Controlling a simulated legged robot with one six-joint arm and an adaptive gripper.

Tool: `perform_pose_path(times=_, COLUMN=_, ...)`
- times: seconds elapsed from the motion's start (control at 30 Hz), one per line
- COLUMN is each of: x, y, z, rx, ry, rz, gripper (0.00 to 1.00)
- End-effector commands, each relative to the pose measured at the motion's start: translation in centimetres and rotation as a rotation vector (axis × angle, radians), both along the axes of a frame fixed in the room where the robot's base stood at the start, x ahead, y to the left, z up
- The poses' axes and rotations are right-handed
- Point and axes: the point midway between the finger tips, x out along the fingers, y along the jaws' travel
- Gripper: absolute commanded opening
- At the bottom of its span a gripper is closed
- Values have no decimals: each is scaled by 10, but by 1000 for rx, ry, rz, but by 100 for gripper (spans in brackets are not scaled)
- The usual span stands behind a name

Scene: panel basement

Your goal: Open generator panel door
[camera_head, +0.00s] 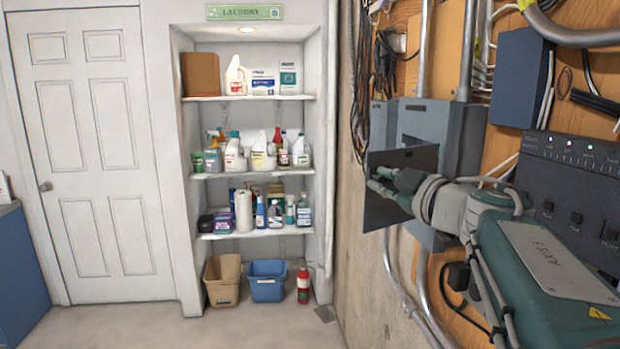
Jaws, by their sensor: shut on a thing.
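The generator panel is a grey box (444,128) on the wooden board of the right wall, with conduits running into its top. Its dark door (412,158) stands swung out from the box to the left, at an angle. My gripper (378,180) is at the door's left part, in front of its dark face, and is shut on the door. The exact grip point is small and partly covered by the gripper. My arm comes in from the lower right and hides part of the box and door.
A black control unit (580,185) with green lights and a blue box (521,78) are on the right wall near my arm, among cables and conduits. Shelves of bottles (249,175) and a white door (90,150) are at the back. The floor (200,330) at front left is clear.

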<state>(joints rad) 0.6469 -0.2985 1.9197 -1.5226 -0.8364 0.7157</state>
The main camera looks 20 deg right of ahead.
Motion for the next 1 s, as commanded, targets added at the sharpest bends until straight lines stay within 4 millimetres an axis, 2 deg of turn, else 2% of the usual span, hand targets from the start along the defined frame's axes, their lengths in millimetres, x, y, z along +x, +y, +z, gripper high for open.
perform_pose_path(times=0.47, x=-2, y=-1, z=-5, rx=1, ry=10, rz=13, gripper=0)
perform_pose_path(times=0.5, x=-2, y=-1, z=-5, rx=1, ry=10, rz=13, gripper=30)
perform_pose_path(times=0.57, x=-2, y=-1, z=-5, rx=1, ry=10, rz=13, gripper=56)
perform_pose_path(times=1.0, x=-2, y=0, z=4, rx=-2, ry=3, rz=12, gripper=56)
